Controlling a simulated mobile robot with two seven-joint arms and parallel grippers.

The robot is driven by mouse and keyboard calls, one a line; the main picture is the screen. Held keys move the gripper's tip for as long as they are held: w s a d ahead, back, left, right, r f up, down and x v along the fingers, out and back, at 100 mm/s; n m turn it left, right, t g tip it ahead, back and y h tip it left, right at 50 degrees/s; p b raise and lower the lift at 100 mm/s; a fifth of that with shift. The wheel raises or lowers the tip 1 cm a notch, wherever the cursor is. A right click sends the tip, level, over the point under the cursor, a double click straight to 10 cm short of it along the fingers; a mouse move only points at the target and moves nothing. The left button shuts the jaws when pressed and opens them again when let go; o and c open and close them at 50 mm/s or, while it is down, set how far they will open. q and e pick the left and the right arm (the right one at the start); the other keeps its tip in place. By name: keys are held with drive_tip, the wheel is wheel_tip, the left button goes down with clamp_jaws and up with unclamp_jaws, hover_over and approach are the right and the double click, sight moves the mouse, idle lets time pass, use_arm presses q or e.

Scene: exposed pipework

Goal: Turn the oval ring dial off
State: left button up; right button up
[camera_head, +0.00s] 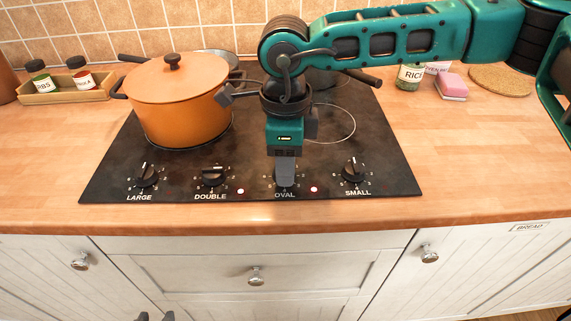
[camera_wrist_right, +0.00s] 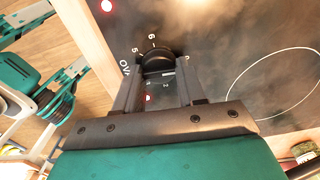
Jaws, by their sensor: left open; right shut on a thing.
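The oval ring dial (camera_wrist_right: 157,60) is a black knob with a number scale, at the front of the dark hob above the label OVAL. In the head view my right gripper covers most of it. My right gripper (camera_head: 285,184) reaches down onto the dial from above. In the right wrist view its fingers (camera_wrist_right: 160,82) stand on both sides of the knob and are shut on it. The knob's exact pointer setting is hard to read. My left gripper (camera_head: 155,317) shows only as two dark, separated fingertips at the bottom edge, open and empty, in front of the drawers.
The hob (camera_head: 385,170) also has LARGE (camera_head: 147,175), DOUBLE (camera_head: 212,175) and SMALL (camera_head: 354,170) dials. A red light (camera_head: 314,189) glows right of the oval dial. An orange pot (camera_head: 178,105) stands back left; a spice tray (camera_head: 68,95) is beyond it. Front right counter is clear.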

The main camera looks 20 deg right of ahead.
drive_tip(key=shift+n, duration=0.5)
drive_tip(key=o, duration=1.1)
drive_tip(key=shift+c, duration=0.2)
drive_tip(key=shift+r, duration=0.1)
drive_tip(key=shift+r, duration=0.3)
wheel_tip(320, 180, up, 12)
